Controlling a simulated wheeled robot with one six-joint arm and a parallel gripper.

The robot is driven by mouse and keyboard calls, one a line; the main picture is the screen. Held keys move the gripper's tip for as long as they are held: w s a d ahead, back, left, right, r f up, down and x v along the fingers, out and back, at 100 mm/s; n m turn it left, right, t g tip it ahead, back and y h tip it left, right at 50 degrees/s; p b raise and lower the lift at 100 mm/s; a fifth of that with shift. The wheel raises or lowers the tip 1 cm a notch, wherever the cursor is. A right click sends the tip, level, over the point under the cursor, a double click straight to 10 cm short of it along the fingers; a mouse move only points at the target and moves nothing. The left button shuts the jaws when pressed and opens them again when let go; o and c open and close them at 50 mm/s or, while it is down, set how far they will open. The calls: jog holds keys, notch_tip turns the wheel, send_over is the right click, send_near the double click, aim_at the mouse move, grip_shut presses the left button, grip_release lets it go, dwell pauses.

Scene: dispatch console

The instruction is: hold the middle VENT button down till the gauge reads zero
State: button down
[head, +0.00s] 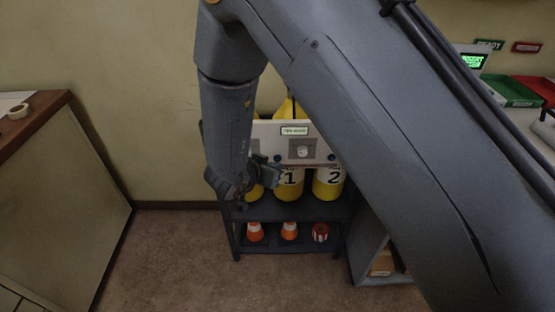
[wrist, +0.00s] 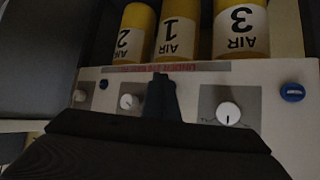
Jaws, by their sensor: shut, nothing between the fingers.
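A white panel (head: 318,151) in front of yellow air cylinders carries dials and blue buttons. In the head view a blue button (head: 277,158), apparently the middle one, shows just above my gripper (head: 276,178). The fingers are shut and empty. In the wrist view the shut fingertips (wrist: 162,88) stand over the panel between two white dials, a left one (wrist: 128,101) and a right one (wrist: 228,113), and hide the middle button. I cannot tell whether they touch or press it. The dial readings are too small to be sure of.
Other blue buttons show at the left (wrist: 104,84) and right (wrist: 291,92) in the wrist view. Cylinders AIR 2 (wrist: 134,35), AIR 1 (wrist: 178,33) and AIR 3 (wrist: 241,30) stand beyond the panel.

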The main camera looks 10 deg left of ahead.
jog(key=shift+w, duration=0.15)
dwell(0.4)
jog(key=shift+w+a+p, duration=0.1)
jog(key=shift+w+p, duration=0.15)
jog(key=shift+p, duration=0.1)
jog(key=shift+w+a, duration=0.1)
jog(key=shift+w, duration=0.3)
dwell(1.6)
jog(key=shift+s, duration=0.15)
jog(key=shift+s+d+p, duration=0.2)
jog(key=shift+s+p, duration=0.45)
jog(key=s+p, duration=0.1)
jog(key=s, duration=0.1)
jog(key=s+d+p, duration=0.1)
jog(key=s, duration=0.2)
jog(key=shift+d, duration=0.1)
dwell(0.6)
